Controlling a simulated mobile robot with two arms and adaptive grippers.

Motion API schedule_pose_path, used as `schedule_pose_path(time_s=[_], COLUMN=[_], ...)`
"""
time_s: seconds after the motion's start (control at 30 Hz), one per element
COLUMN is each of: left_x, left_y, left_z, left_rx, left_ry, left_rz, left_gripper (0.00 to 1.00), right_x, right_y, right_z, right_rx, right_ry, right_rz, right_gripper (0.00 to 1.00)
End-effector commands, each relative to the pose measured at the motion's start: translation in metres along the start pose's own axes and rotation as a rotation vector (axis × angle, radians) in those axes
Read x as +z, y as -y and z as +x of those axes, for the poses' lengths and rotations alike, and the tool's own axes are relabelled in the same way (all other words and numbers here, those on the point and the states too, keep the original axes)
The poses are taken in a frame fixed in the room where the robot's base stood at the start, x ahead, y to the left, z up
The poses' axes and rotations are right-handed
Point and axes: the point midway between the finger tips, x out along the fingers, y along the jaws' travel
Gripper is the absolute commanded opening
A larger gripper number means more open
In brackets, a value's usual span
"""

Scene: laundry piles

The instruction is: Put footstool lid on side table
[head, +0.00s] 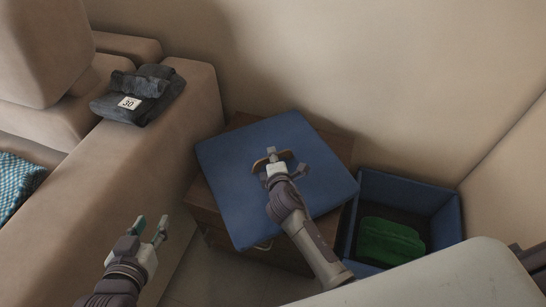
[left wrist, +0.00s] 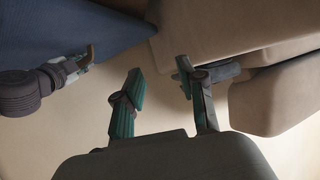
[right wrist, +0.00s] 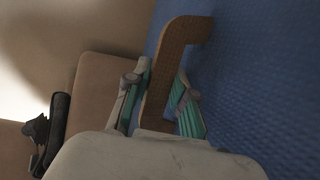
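The footstool lid (head: 240,160) is a blue padded square with a brown strap-like handle (right wrist: 162,85) on top. It lies over the brown wooden side table (head: 340,147), turned at an angle, with its edges past the table's front and right sides. My right gripper (head: 279,168) is at the handle. In the right wrist view its fingers (right wrist: 160,100) stand apart, one on each side of the handle. My left gripper (head: 150,228) is open and empty, low beside the sofa; its spread fingers also show in the left wrist view (left wrist: 160,95).
The open blue footstool box (head: 450,217) stands right of the side table with a green folded cloth (head: 390,241) inside. A beige sofa (head: 150,165) is on the left, with dark folded clothing (head: 140,92) tagged 30 on its arm. A wall closes the back.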

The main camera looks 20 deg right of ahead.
Motion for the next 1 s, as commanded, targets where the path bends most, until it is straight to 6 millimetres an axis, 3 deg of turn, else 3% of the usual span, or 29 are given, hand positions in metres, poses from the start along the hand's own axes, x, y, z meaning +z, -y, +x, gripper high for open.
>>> schedule_pose_path(time_s=[0.47, 0.67, 1.0], left_x=[0.006, 0.041, 0.102], left_y=[0.002, 0.007, 0.015], left_z=[-0.002, -0.017, -0.061], left_rx=[-0.003, -0.016, -0.036], left_ry=[0.044, 0.246, 0.612], left_rz=[0.000, -0.003, -0.012], left_gripper=[0.40, 0.40, 0.40], right_x=[0.000, 0.001, 0.001], right_y=[-0.002, -0.003, -0.002], right_z=[-0.004, -0.033, -0.097], right_rx=[-0.002, -0.002, -0.002], right_ry=[0.000, 0.000, 0.001], right_rz=[0.000, 0.000, 0.002], right_gripper=[0.38, 0.38, 0.38])
